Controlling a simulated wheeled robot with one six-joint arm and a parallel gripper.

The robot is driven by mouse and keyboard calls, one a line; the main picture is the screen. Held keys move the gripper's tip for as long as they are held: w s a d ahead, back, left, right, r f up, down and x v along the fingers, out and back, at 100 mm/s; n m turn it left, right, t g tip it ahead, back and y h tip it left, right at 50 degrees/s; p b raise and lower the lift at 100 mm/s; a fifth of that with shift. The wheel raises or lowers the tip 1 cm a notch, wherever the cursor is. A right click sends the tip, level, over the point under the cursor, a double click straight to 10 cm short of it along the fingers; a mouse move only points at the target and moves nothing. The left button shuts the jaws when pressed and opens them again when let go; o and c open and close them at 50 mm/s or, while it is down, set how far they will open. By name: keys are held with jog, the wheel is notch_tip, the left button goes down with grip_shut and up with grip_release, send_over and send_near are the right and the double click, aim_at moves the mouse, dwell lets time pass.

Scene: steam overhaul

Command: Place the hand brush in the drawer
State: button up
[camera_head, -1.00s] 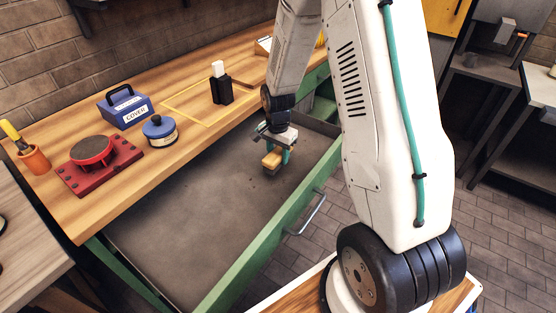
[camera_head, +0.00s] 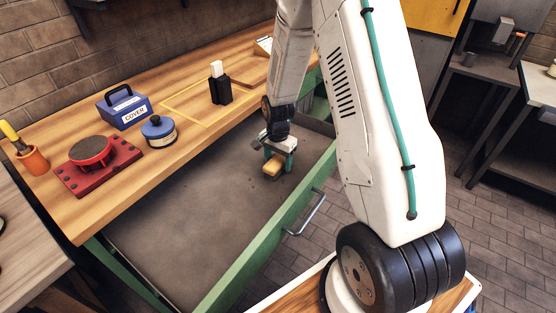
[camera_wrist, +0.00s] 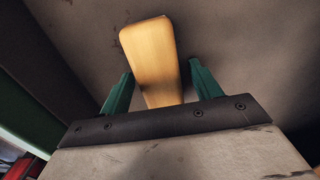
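The hand brush shows as a pale wooden block (camera_head: 271,169) low inside the open drawer, near its right end. In the wrist view its wooden body (camera_wrist: 152,60) lies between my green fingers, with narrow gaps beside it. My gripper (camera_head: 279,161) is right over the brush with its fingers spread. The drawer (camera_head: 190,235) is pulled out, with a grey floor and a green front. The brush seems to rest on the drawer floor; its bristles are hidden.
The wooden bench (camera_head: 60,215) above the drawer holds a blue COVER box (camera_head: 125,109), a blue round tin (camera_head: 159,131), a red plate fixture (camera_head: 98,175) and a black block (camera_head: 221,91). The drawer's handle (camera_head: 309,213) sticks out in front. The drawer's left and middle floor is clear.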

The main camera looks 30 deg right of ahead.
aim_at(278, 158)
notch_tip(278, 158, up, 12)
jog(key=s+a+r+n, duration=0.3)
jog(key=s+r, duration=0.2)
jog(key=r, duration=0.2)
jog(key=s+a+r+n, duration=0.3)
jog(key=s+r, duration=0.2)
jog(key=r, duration=0.3)
jog(key=s+a+r+n, duration=0.1)
jog(key=s+r+n, duration=0.1)
jog(key=s, duration=0.4)
jog(key=s+a+r+n, duration=0.2)
jog(key=s+n, duration=0.1)
jog(key=s, duration=0.3)
jog(key=s+a+r+n+t, duration=0.1)
jog(key=s+a+r+n, duration=0.1)
jog(key=s, duration=0.5)
jog(key=shift+a+r+n, duration=0.15)
jog(key=shift+a+n, duration=0.05)
jog(key=shift+n, duration=0.1)
jog(key=shift+w, duration=0.1)
